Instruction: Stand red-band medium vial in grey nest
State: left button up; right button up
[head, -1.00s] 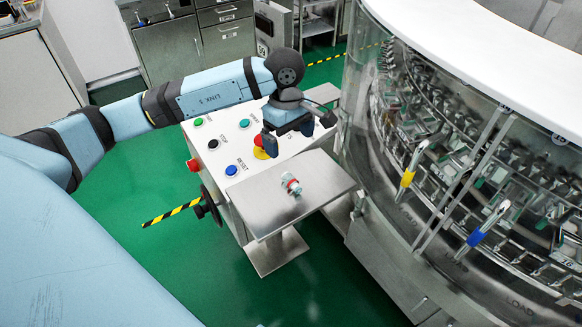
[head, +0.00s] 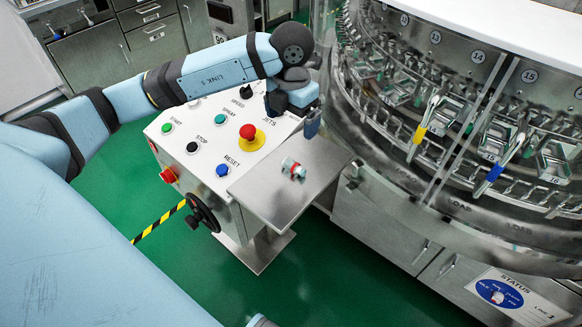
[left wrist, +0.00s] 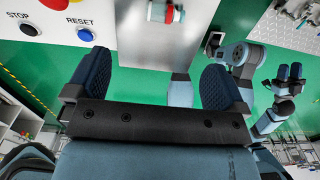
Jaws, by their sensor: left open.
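The vial (head: 293,168), small and pale with a red band, lies on its side on the steel shelf (head: 262,192). My left gripper (head: 292,113) is open and empty, above and beyond the vial, near the shelf's far edge. Its two dark fingers stand wide apart in the left wrist view (left wrist: 155,80). My right gripper (left wrist: 289,73) shows small at the right of that view; its opening is unclear. I cannot single out the grey nest among the washer's holders.
The rotary washer (head: 450,205) fills the right, with numbered stations and clips with a yellow handle (head: 420,134) and a blue handle (head: 495,172). A control panel (head: 190,128) with buttons and a red knob (head: 248,131) stands left of the shelf. Most of the shelf is bare.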

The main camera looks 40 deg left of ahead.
pick_arm(q)
send_over(294, 163)
jog(key=f, duration=0.5)
jog(key=f+b, duration=0.1)
jog(key=f, duration=0.2)
jog(key=shift+w+a, duration=0.15)
jog(key=shift+a, duration=0.15)
jog(key=shift+f, duration=0.65)
jog(key=f, duration=0.3)
jog(key=shift+s+d+f+b, duration=0.25)
jog(key=shift+d+f+b, duration=0.05)
jog(key=shift+d, duration=0.05)
jog(key=shift+f, duration=0.5)
pick_arm(e)
jog(key=shift+w+f, duration=0.1)
pick_arm(q)
jog(key=shift+c, duration=0.5)
jog(key=shift+r, duration=0.1)
jog(key=c, duration=1)
